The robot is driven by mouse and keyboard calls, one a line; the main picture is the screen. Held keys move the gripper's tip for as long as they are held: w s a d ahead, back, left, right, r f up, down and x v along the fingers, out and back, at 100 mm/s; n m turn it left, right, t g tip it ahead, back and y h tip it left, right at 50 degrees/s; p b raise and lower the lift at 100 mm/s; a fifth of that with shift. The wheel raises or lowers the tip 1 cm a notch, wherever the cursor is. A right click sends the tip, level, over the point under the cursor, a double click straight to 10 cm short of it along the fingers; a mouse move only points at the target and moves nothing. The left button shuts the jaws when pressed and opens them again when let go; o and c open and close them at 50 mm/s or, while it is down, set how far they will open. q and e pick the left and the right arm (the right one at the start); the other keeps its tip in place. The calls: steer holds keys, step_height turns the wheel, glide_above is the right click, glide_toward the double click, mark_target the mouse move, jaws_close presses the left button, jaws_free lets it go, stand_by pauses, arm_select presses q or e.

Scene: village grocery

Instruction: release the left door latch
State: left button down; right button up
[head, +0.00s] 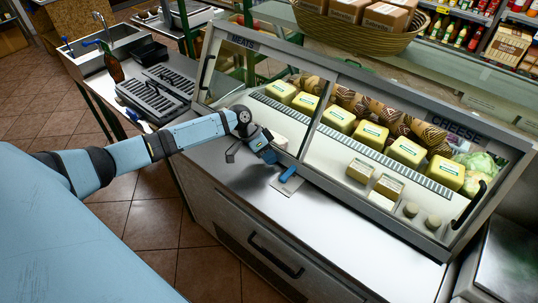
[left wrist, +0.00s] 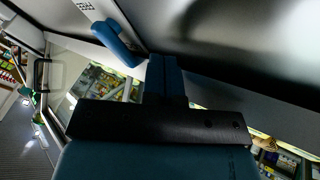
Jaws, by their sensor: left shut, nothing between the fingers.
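The display case's left glass door (head: 262,75) is closed, under a "MEATS" label. A blue latch lever (head: 287,174) sits on a small metal plate at the lower front edge of the case. In the left wrist view the blue lever (left wrist: 118,45) lies just left of my fingertips, beside a pale plate with dark lettering. My left gripper (head: 269,156) is shut and empty, a little up and left of the lever in the head view. In the wrist view its blue fingers (left wrist: 164,75) are together, close to the lever; I cannot tell whether they touch it. My right gripper is out of view.
The steel counter ledge (head: 335,222) in front of the case is clear. The right door (head: 400,130), labelled "CHEESE", covers yellow packs. Black trays (head: 158,92) and a brown bottle (head: 112,66) stand at left near the sink. A wicker basket (head: 360,35) sits on top.

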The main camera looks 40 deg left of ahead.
arm_select(q)
steer(key=s+a+r, duration=0.3)
steer(key=a+r, duration=0.1)
steer(key=r, duration=0.4)
steer(key=shift+s+a+b, duration=0.15)
steer(key=shift+a+b, duration=0.15)
steer(key=shift+a, duration=0.05)
steer(key=n+t+p, duration=0.1)
steer(key=n, duration=0.1)
steer(key=n+t+y+p, duration=0.1)
steer(key=n+p, duration=0.1)
steer(key=shift+w+f+n+t, duration=0.2)
steer(key=shift+n+t, duration=0.1)
steer(key=shift+t, duration=0.1)
steer(key=shift+d, duration=0.1)
